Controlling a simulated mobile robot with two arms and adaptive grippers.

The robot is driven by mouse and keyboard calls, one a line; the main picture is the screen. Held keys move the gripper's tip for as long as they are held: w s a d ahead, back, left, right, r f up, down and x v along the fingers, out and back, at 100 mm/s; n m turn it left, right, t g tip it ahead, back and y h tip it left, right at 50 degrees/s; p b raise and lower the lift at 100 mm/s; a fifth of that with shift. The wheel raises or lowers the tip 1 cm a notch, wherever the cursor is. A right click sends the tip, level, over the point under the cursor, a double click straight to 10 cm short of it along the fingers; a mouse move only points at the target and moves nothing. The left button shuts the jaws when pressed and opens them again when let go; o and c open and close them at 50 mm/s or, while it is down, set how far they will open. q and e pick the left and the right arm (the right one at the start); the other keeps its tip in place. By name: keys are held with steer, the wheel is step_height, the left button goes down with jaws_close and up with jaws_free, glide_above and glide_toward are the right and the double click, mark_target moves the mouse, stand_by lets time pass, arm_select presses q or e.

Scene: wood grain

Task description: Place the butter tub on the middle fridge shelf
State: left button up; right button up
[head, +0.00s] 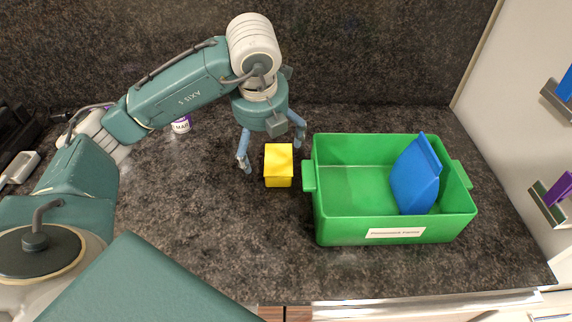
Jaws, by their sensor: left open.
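A small yellow block-shaped tub (278,166), which looks like the butter tub, stands on the dark stone counter just left of the green crate. My left gripper (270,160) is open, pointing down over the counter. One finger shows to the left of the yellow tub and the other by its right back side; I cannot tell whether either touches it. On the right is a white fridge door or panel (510,110) with small door bins. The middle fridge shelf does not show. My right gripper is not in view.
A green crate (340,232) with a white label holds a blue bag-like carton (416,176). Door bins (547,207) jut out at the right. Counter in front of the tub is clear.

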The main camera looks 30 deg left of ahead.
mark_target(273, 159)
arm_select(q)
steer(key=shift+d+f, duration=0.15)
steer(key=shift+d, duration=0.05)
steer(key=x, duration=0.3)
steer(key=p+x, duration=0.1)
steer(key=shift+w+d+f, duration=0.3)
steer(key=shift+w+f, duration=0.05)
steer(key=shift+w, duration=0.15)
steer(key=shift+a+f, duration=0.15)
steer(key=shift+f, duration=0.1)
steer(key=p+x, duration=0.1)
steer(key=x, duration=0.1)
steer(key=p+x, duration=0.1)
steer(key=x, duration=0.1)
steer(key=shift+w+a+f, duration=0.15)
steer(key=shift+w+f, duration=0.05)
steer(key=shift+w, duration=0.3)
steer(key=shift+a+f, duration=0.1)
steer(key=shift+f, duration=0.25)
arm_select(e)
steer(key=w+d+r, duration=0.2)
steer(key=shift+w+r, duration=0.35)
arm_select(q)
steer(key=shift+f+b, duration=0.15)
steer(key=shift+b, duration=0.3)
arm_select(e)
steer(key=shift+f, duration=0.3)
